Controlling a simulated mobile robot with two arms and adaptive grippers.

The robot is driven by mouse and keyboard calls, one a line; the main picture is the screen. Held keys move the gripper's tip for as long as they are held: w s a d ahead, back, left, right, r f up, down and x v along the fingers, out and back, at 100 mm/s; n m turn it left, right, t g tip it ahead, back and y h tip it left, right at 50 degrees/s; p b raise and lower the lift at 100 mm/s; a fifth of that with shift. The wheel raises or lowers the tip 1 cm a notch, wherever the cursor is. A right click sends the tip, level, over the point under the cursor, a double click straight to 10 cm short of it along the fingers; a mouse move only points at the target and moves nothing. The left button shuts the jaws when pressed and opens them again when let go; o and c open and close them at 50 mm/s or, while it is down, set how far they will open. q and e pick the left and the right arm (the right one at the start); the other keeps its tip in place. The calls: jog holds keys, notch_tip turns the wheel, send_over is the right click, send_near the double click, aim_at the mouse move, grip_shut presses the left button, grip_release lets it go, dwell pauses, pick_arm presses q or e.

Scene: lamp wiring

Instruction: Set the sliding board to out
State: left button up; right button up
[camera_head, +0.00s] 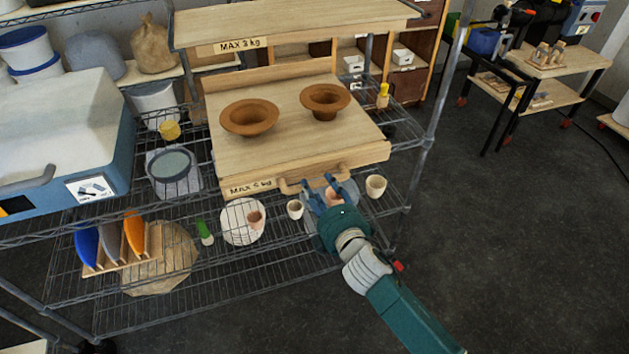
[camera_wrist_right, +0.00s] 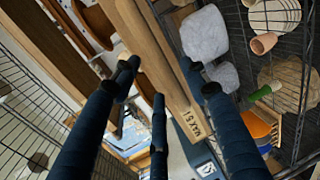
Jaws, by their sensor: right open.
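The sliding board (camera_head: 255,165) is a pale wooden board with a raised back edge and a "MAX 5 kg" label on its front. It sticks out forward beyond the upper board, over the wire shelf. A wooden handle (camera_head: 291,187) is on its front edge. My right gripper (camera_head: 329,189) is at the right part of this handle, with its dark blue fingers open. In the right wrist view, the fingers (camera_wrist_right: 158,85) lie on both sides of the wooden bar of the board's front (camera_wrist_right: 158,62); contact cannot be told. My left gripper is not in view.
Two brown flared pots (camera_head: 249,117) (camera_head: 325,100) stand on the sliding board. An upper board (camera_head: 290,22) marked "MAX 3 kg" is above. Small cups (camera_head: 375,186) and a white plate (camera_head: 238,232) are on the wire shelf below. The floor (camera_head: 500,230) at right is clear.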

aim_at(316, 184)
jog(key=shift+x, duration=1.8)
grip_shut()
